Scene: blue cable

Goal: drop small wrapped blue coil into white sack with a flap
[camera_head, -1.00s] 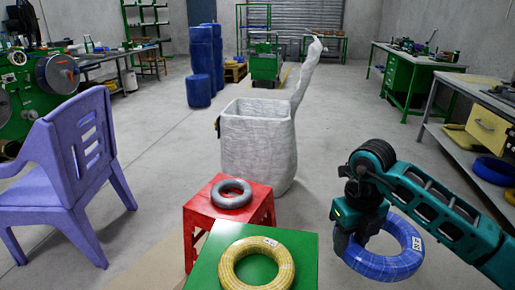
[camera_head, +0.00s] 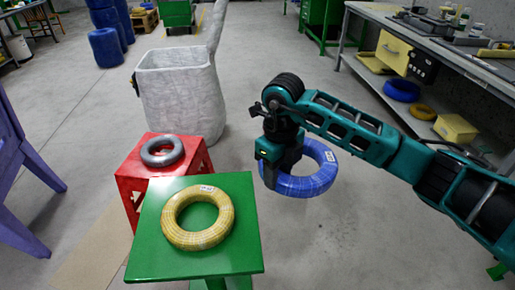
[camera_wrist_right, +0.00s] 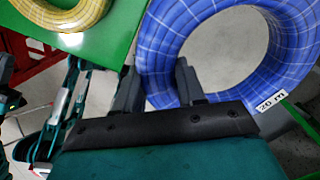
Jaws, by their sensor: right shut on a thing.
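The wrapped blue coil (camera_head: 318,180) hangs upright in my right gripper (camera_head: 276,180), clear of the floor, to the right of the green stool. In the right wrist view the blue coil (camera_wrist_right: 160,50) has a white "20 m" label, and the fingers of my right gripper (camera_wrist_right: 158,88) are shut on its rim. The white sack (camera_head: 182,100) stands open-topped on the floor, beyond the stools and left of my right arm. Its tall flap rises at the back right.
A green stool (camera_head: 150,235) bears a yellow coil (camera_head: 180,232). A red stool (camera_head: 130,185) behind it bears a grey coil (camera_head: 148,158). A purple chair (camera_head: 20,160) stands at left. A workbench (camera_head: 440,50) with shelves runs along the right. Floor right of the sack is clear.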

